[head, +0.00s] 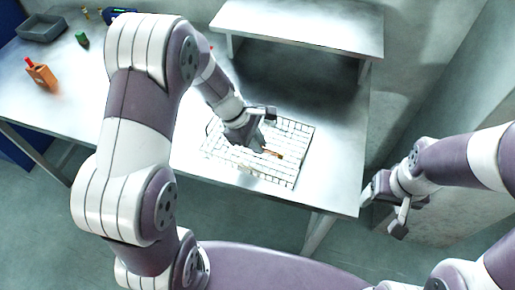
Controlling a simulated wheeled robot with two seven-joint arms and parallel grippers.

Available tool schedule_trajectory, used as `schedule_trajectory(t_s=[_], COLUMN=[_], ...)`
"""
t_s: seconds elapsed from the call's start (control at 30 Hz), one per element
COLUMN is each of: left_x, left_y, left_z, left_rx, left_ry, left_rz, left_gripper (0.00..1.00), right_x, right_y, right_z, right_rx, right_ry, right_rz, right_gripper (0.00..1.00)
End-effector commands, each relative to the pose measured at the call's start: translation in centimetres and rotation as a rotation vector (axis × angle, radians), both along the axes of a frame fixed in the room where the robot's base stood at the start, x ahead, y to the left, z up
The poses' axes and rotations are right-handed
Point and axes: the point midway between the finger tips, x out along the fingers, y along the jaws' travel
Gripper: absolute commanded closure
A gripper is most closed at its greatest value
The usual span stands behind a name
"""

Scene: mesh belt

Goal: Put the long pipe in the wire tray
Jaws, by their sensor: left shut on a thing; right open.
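The wire tray (290,172) is a pale, shallow grid basket on the metal table. My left gripper (256,148) is over the tray and is shut on a thin brownish piece (273,154), which looks like the long pipe. Most of it is hidden by the gripper, and I cannot tell whether it touches the tray's mesh. My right gripper (388,213) is open and empty, beyond the table's right front corner.
A raised shelf (300,25) stands at the back of the table (340,150). At the left are an orange holder (41,75), a green block (82,39) and a grey bin (41,28). A wall (450,120) rises at the right.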

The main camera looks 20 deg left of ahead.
Motion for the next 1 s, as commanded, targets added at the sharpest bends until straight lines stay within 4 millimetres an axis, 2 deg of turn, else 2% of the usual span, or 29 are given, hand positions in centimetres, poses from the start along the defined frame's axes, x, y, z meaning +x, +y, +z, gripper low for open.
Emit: schedule_trajectory(t_s=[0.07,0.2,0.3,0.57,1.0], left_x=[0.4,0.5,0.5,0.5,0.2], left_y=[0.2,0.2,0.2,0.2,0.2], left_z=[-0.6,-3.3,-4.3,-4.4,-6.0], left_rx=[0.000,-0.001,0.000,0.000,0.002], left_ry=[0.001,0.003,0.000,-0.001,0.008], left_rz=[0.001,0.001,0.000,-0.001,-0.001], left_gripper=[1.00,1.00,1.00,1.00,1.00], right_x=[0.0,0.0,0.0,0.0,0.0], right_y=[0.0,0.0,0.0,0.0,0.0], right_z=[0.0,-0.3,-0.4,-0.4,-1.5], right_rx=[0.000,0.000,0.000,0.000,0.000], right_ry=[0.000,0.000,0.000,0.000,0.000], right_rz=[0.000,0.000,0.000,0.000,0.000], right_gripper=[0.26,0.26,0.26,0.26,0.26])
